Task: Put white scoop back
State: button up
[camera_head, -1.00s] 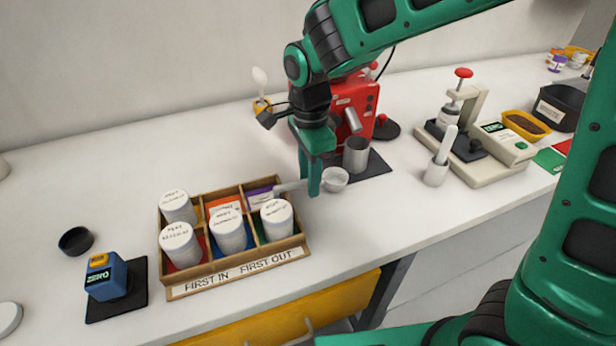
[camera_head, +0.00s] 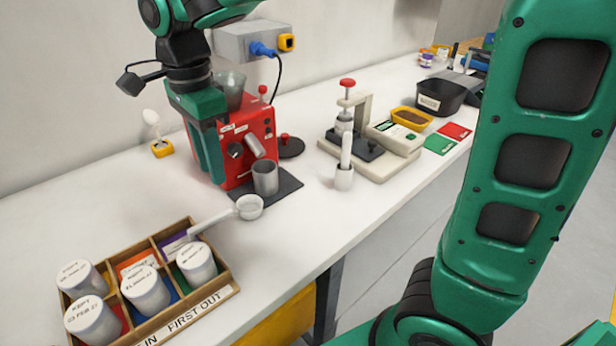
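A white scoop (camera_head: 249,207) has its round bowl just outside the right side of the wooden box. Its handle reaches left over the box's purple compartment at the back. Whether the bowl rests on the counter is unclear. My gripper (camera_head: 211,168) points down, above and behind the scoop and apart from it, in front of the red machine. Its fingers overlap from this side, so the gap between them is hidden. Nothing shows held in it. Another white spoon-shaped thing (camera_head: 152,119) stands in a small yellow holder (camera_head: 162,149) at the back left.
The wooden box (camera_head: 187,319) holds several white lidded jars. The red machine (camera_head: 256,135) has a grey cup (camera_head: 265,177) on a dark mat before it. A white cup (camera_head: 344,179) with an upright white handle stands near the press (camera_head: 325,145).

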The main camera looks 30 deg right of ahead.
jog(key=s+d+f+n, duration=0.2)
jog(key=s+d, duration=0.1)
jog(key=d, duration=0.9)
jog(key=s+d+f+n, duration=0.1)
jog(key=s+d+n, duration=0.15)
jog(key=d, duration=0.95)
jog(key=s+d+f+n, duration=0.2)
jog(key=s+d+f, duration=0.1)
jog(key=s+d, duration=0.2)
jog(key=s+d+f+n, duration=0.2)
jog(key=s+d, duration=0.4)
jog(key=s, duration=0.4)
jog(key=shift+s+d+f, duration=0.15)
jog(key=shift+f, duration=0.25)
